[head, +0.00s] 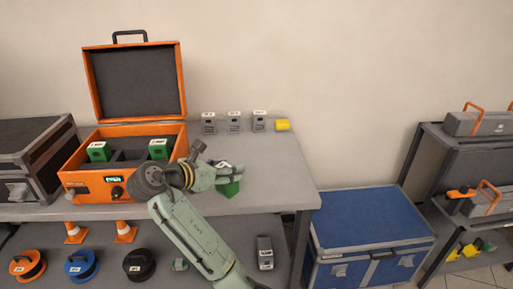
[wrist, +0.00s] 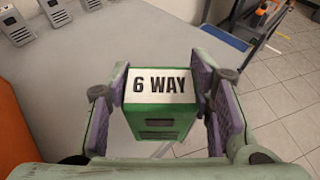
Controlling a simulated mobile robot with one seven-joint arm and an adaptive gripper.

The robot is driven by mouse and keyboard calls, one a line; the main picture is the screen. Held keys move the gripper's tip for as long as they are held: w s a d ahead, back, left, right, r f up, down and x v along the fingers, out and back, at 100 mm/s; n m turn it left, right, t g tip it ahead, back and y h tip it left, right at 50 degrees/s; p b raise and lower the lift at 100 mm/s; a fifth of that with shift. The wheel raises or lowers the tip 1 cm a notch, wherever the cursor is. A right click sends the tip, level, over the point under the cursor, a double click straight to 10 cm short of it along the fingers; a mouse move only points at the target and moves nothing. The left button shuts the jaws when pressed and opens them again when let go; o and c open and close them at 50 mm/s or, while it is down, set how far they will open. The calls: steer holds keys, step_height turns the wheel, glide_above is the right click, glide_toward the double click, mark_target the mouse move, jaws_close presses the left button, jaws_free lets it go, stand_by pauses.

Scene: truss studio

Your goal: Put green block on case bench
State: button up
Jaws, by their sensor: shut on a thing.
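A green block (wrist: 160,122) with a white top label reading "6 WAY" sits between the two fingers of my gripper (wrist: 163,100). The fingers are shut on its sides. In the head view the same green block (head: 230,188) shows below my gripper (head: 225,172), over the right part of the grey case bench (head: 270,172). I cannot tell whether its underside touches the bench top. Two more green blocks, one at left (head: 98,152) and one at right (head: 158,149), stand in the open orange case (head: 90,187) on the bench.
Several grey blocks (head: 234,122) and a yellow piece (head: 282,125) stand along the bench's back edge. A lower shelf holds cable reels (head: 80,265) and orange cones (head: 125,232). A blue case (head: 365,230) and a dark rack (head: 430,165) stand right of the bench.

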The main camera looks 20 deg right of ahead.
steer(key=shift+w+d, duration=0.3)
steer(key=shift+d, duration=0.2)
steer(key=shift+w+d+f+b, duration=0.8)
steer(key=shift+w+d, duration=0.95)
steer(key=shift+w, duration=0.15)
steer(key=shift+w+d+f+b, duration=0.8)
steer(key=shift+w+d, duration=0.95)
steer(key=shift+w, duration=0.15)
steer(key=shift+w+d+f+b, duration=0.8)
steer(key=shift+w+d, duration=0.95)
steer(key=shift+w, duration=0.15)
steer(key=shift+f, duration=0.15)
steer(key=o, duration=1.4)
